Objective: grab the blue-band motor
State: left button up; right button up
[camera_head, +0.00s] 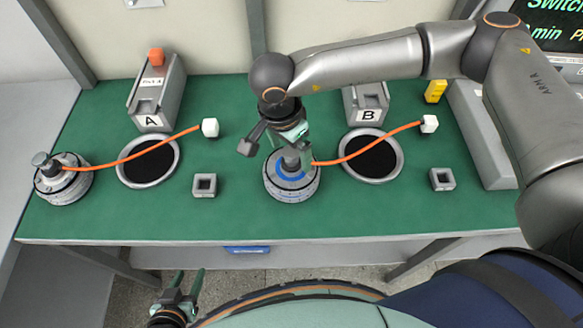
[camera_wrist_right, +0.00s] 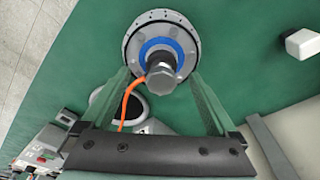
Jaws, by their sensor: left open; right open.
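The blue-band motor (camera_head: 291,181) stands on the green table near its middle, a grey disc with a blue ring and a dark shaft on top. It also shows in the right wrist view (camera_wrist_right: 161,50), where an orange cable runs from it. My right gripper (camera_head: 283,139) is open above the motor, and in its wrist view the two fingers point toward the motor's sides, with the shaft between them. I cannot tell whether the fingers touch it. My left gripper (camera_head: 184,285) is open and empty, low in front of the table.
Another motor (camera_head: 64,180) with an orange cable sits at the far left. Two round dark openings (camera_head: 148,160) (camera_head: 371,155) lie in front of stands A (camera_head: 156,97) and B (camera_head: 367,104). Small square blocks (camera_head: 204,185) (camera_head: 442,179) stand nearer the front. Green table is bare at the front.

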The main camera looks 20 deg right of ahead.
aim_at(292, 166)
jog(key=shift+w+d+f, duration=0.15)
jog(key=shift+f, duration=0.8)
jog(key=shift+w+d+f, duration=0.1)
jog(key=shift+w+f, duration=0.05)
jog(key=shift+f, duration=0.8)
grip_shut()
jog(key=shift+w+r, duration=0.1)
jog(key=shift+r, duration=0.1)
